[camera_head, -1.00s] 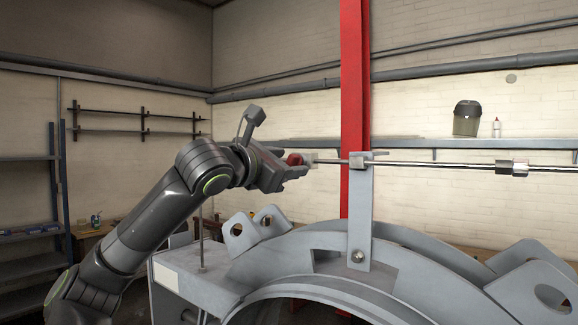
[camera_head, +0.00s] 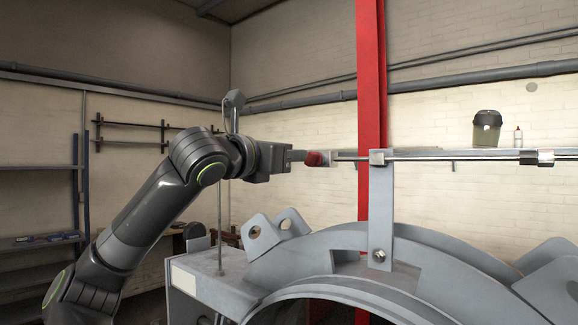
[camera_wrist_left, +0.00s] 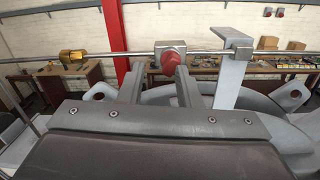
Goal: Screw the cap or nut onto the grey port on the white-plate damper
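The red cap (camera_head: 313,158) sits end-on against the left side of a small grey block, the port (camera_head: 335,156), on the horizontal rod. In the left wrist view the red cap (camera_wrist_left: 170,62) lies in front of the grey port block (camera_wrist_left: 170,46). My left gripper (camera_head: 299,156) reaches the cap from the left. In the wrist view its fingers (camera_wrist_left: 161,72) stand apart, with a gap between the left finger and the cap; the right finger is close beside the cap, contact unclear. The white plate (camera_head: 184,281) is on the grey damper body (camera_head: 200,270). My right gripper is not in view.
A grey upright bracket (camera_head: 380,210) carries the rod (camera_head: 450,159) just right of the port. The large grey ring (camera_head: 430,250) with lugs fills the space below. A red column (camera_head: 371,80) stands behind.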

